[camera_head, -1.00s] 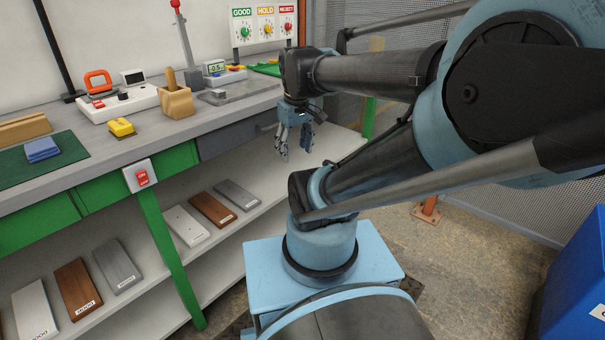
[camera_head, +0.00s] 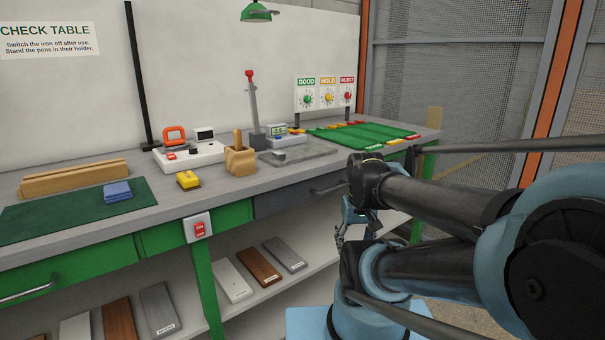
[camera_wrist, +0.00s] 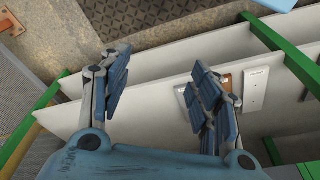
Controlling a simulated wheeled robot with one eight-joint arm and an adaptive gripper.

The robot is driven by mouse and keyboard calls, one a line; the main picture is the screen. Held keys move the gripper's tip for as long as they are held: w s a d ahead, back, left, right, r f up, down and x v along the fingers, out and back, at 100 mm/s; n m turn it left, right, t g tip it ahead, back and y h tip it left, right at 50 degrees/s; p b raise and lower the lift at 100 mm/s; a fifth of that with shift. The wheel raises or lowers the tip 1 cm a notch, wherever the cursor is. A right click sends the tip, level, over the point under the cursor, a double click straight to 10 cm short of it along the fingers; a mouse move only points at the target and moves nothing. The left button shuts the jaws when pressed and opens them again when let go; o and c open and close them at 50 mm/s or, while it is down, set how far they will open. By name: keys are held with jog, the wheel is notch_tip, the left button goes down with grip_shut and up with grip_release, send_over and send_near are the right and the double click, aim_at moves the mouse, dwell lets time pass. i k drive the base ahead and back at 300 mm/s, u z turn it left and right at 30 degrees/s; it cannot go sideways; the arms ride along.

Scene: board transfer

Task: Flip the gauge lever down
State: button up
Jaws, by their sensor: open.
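The gauge lever (camera_head: 254,108) stands upright on the bench, a grey post with a red knob (camera_head: 249,73) on top. Its gauge (camera_head: 278,130) with a small green display sits beside its foot, behind a flat grey plate (camera_head: 298,154). My gripper (camera_head: 347,228) hangs at the front of the bench, below the top's level and to the right of the lever, well apart from it. In the wrist view my gripper (camera_wrist: 158,88) is open and empty, above shelf boards and floor. The lever does not show in the wrist view.
A wooden pen holder (camera_head: 240,160), a yellow block (camera_head: 188,180) and an orange-handled iron (camera_head: 175,136) stand left of the lever. A green mat (camera_head: 362,136) and GOOD, HOLD, REJECT panels (camera_head: 326,93) are to its right. Boards (camera_head: 259,266) lie on the lower shelf.

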aim_at(248, 74)
jog(key=z, duration=0.9)
jog(key=k, duration=0.75)
jog(key=u, duration=0.95)
jog(key=i, duration=0.5)
jog(key=z, duration=0.05)
